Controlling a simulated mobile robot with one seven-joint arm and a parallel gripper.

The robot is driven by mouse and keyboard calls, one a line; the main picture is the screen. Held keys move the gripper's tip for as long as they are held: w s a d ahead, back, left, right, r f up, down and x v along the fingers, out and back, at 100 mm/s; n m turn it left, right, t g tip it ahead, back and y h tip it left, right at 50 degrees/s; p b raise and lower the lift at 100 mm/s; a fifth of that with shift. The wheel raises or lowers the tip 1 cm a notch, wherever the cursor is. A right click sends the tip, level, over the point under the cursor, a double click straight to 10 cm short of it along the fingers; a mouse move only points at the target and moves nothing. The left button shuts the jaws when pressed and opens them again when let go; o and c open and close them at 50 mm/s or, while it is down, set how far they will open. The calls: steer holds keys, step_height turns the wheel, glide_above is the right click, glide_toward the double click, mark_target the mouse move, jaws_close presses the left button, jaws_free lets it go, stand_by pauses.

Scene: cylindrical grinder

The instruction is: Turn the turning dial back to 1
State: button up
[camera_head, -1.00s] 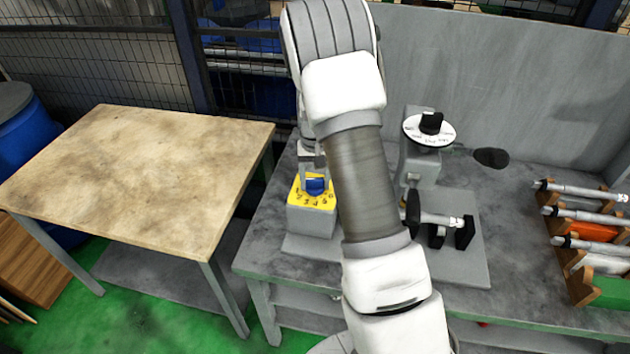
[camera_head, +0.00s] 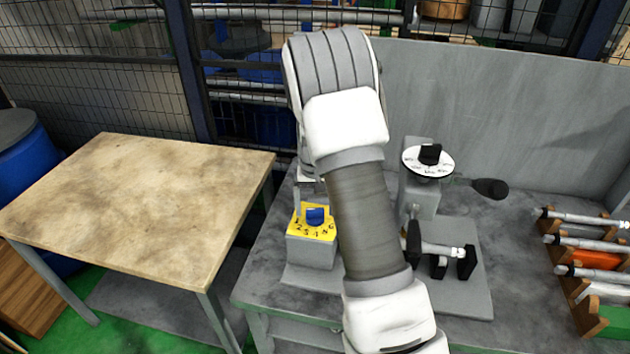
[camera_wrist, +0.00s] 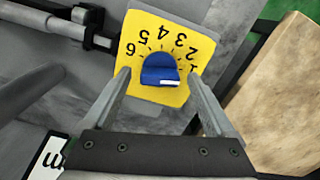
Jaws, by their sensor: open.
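The turning dial is a blue knob (camera_head: 317,215) on a yellow plate (camera_head: 301,220) with black numbers, on top of a grey box. In the wrist view the knob (camera_wrist: 158,68) has a white stripe toward its right end, on the side of the 1. The numbers 2 to 6 arc round the knob. The 1 is partly covered by my right finger. My gripper (camera_wrist: 159,74) is open, with one finger on each side of the knob. Contact with it cannot be told. In the head view my arm hides much of the gripper.
A white round dial (camera_head: 428,160) with a black knob stands on the grinder to the right, above a clamped shaft (camera_head: 442,250). A wooden rack (camera_head: 583,315) of shafts is at the far right. A bare wooden table (camera_head: 140,205) stands at left.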

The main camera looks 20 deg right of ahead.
step_height(320, 180, up, 16)
stand_by(0.3)
stand_by(0.3)
steer(key=s+a+r+n+t, duration=0.1)
steer(key=s+a+r, duration=0.2)
steer(key=s+r, duration=0.3)
steer(key=s+a+r+n+t, duration=0.1)
steer(key=s+a+r+t, duration=0.2)
steer(key=s, duration=0.5)
steer(key=s+a+n+t, duration=0.1)
steer(key=s+a, duration=0.2)
steer(key=s, duration=1.1)
steer(key=shift+a+n+t, duration=0.3)
steer(key=shift+n, duration=0.1)
